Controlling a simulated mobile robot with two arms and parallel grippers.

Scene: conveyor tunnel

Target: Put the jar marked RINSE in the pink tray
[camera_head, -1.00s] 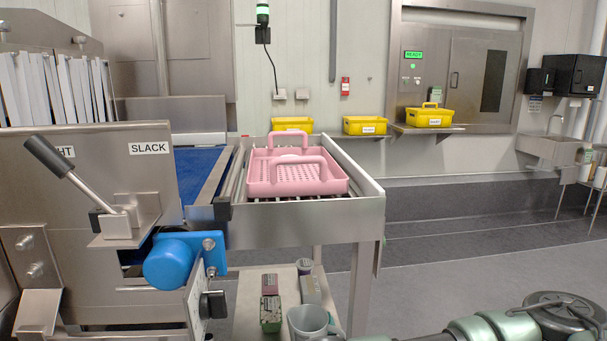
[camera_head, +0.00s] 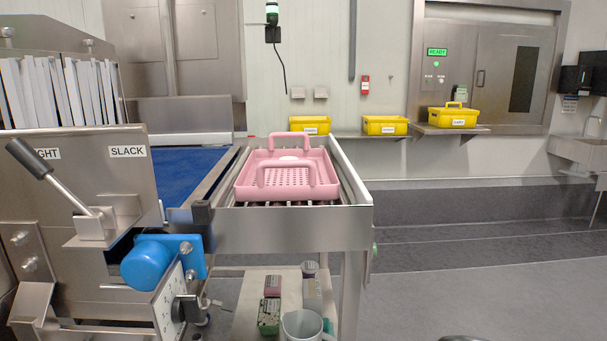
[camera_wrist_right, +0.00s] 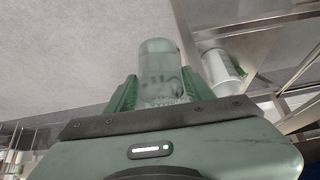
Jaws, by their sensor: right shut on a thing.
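The pink tray (camera_head: 262,192) sits on the roller end of the conveyor in the head view, with two upright handles. A small pale rounded shape shows inside it, too unclear to name. My right gripper (camera_wrist_right: 157,90) is shut on a translucent greyish jar (camera_wrist_right: 158,66) in the right wrist view. The jar is between its green fingers, with dark marks on it that I cannot read as a word. The right gripper is outside the head view. My left gripper is in neither view.
Below the tray, a lower shelf (camera_head: 250,312) holds a grey mug (camera_head: 304,326) and several small boxes. A white cup-like item (camera_wrist_right: 221,68) is beside the jar in the wrist view. A blue roller motor (camera_head: 148,264) juts out at left.

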